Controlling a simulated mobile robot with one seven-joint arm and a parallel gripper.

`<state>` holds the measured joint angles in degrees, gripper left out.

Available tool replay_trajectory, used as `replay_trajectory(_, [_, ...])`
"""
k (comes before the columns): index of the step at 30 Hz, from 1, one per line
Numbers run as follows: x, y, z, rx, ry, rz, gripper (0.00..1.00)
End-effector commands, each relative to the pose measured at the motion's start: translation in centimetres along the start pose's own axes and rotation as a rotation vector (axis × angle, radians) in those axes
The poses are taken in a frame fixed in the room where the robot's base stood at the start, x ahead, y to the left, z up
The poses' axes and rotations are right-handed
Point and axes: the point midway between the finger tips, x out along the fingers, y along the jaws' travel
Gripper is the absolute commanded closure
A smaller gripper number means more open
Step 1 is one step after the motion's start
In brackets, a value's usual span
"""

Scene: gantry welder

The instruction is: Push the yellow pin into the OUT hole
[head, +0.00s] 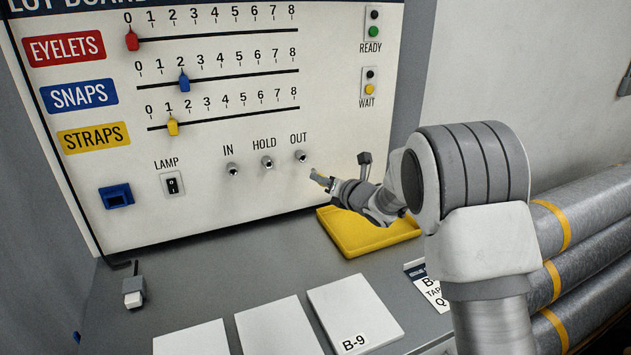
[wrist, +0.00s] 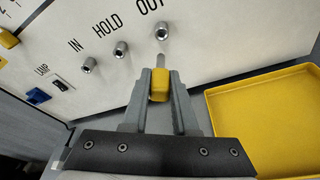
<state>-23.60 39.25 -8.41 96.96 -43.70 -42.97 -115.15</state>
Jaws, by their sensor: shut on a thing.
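The yellow pin (wrist: 159,86) is held between the fingers of my gripper (wrist: 160,92) in the wrist view, with its thin metal tip pointing up toward the board. The OUT hole (wrist: 161,31) is a metal socket just beyond the tip. In the head view my gripper (head: 322,181) is below and right of the OUT hole (head: 301,157), in front of the board. The pin is barely visible there.
The IN hole (head: 232,169) and HOLD hole (head: 267,162) are left of OUT and look empty. A yellow tray (head: 352,243) lies on the bench below my gripper. White cards (head: 277,327) lie nearer on the bench.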

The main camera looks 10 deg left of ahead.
Motion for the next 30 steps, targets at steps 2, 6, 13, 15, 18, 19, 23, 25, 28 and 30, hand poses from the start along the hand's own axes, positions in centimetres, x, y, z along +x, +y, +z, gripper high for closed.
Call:
replay_trajectory(2, [0.2,0.0,0.2,0.003,0.000,0.000,1.00])
replay_trajectory(6, [1.0,0.1,0.6,0.002,0.001,0.001,1.00])
replay_trajectory(13, [3.2,0.2,1.2,0.001,0.001,0.002,1.00])
replay_trajectory(15, [3.8,0.2,1.4,0.001,0.001,0.001,1.00])
replay_trajectory(18, [4.5,0.1,1.5,0.001,0.001,0.001,1.00])
replay_trajectory(19, [4.7,0.1,1.5,0.001,0.001,0.001,1.00])
replay_trajectory(23, [5.2,0.1,1.6,0.001,0.000,0.001,1.00])
replay_trajectory(25, [5.4,0.0,1.6,0.001,0.000,0.001,1.00])
replay_trajectory(28, [5.5,0.0,1.6,0.001,0.000,0.001,1.00])
replay_trajectory(30, [5.5,0.0,1.6,0.001,0.000,0.001,1.00])
